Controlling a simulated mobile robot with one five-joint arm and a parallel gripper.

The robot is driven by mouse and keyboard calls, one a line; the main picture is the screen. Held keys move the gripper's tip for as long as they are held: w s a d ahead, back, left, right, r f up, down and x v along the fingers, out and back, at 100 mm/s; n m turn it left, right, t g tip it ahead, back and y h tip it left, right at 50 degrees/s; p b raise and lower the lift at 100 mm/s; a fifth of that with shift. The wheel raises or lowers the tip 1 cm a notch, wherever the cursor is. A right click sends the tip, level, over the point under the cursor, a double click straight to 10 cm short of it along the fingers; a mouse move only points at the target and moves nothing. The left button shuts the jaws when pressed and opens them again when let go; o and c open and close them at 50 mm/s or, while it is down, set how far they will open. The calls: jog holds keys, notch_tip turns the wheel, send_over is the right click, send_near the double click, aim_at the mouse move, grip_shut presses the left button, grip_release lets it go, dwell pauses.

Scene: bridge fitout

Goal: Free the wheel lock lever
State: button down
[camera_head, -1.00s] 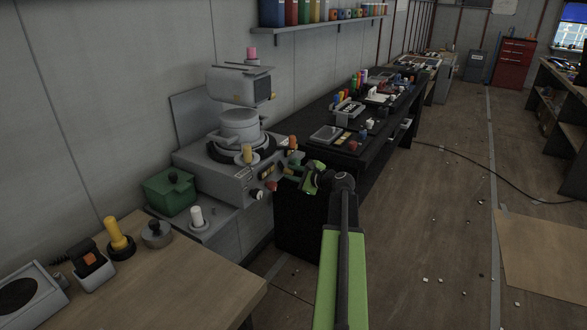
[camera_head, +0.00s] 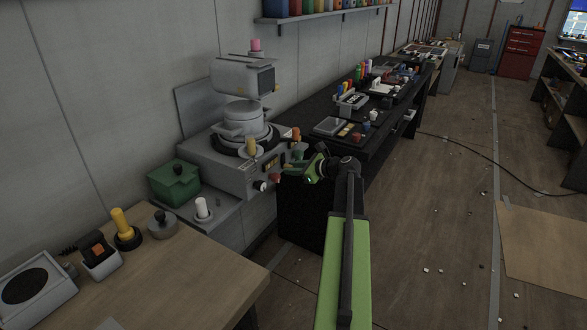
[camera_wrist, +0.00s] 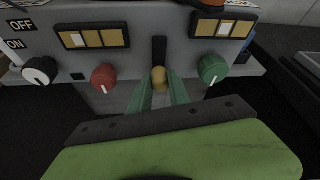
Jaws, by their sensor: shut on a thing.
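The wheel lock lever appears to be the tan knob (camera_wrist: 159,77) below a dark upright slot or stem on the grey machine's front panel, in the wrist view. My gripper (camera_wrist: 160,92) has its two green fingers on either side of this knob and is shut on it. In the head view my gripper (camera_head: 316,167) is at the right end of the machine's front (camera_head: 232,178), and it hides the lever there. The fingers cover the knob's sides, and I cannot tell how far the lever is along the slot.
A red dial (camera_wrist: 104,77) and a green dial (camera_wrist: 212,68) flank the knob closely. A black-and-white dial (camera_wrist: 40,70) is by the ON/OFF labels. A black bench (camera_head: 345,150) stands right of the machine, a wooden table (camera_head: 190,265) at front left. The floor at right is mostly open.

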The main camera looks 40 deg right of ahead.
dwell(0.3)
jog(key=c, duration=1.2)
grip_release()
jog(key=p+v, duration=0.6)
jog(key=v, duration=1.1)
jog(key=shift+s, duration=0.2)
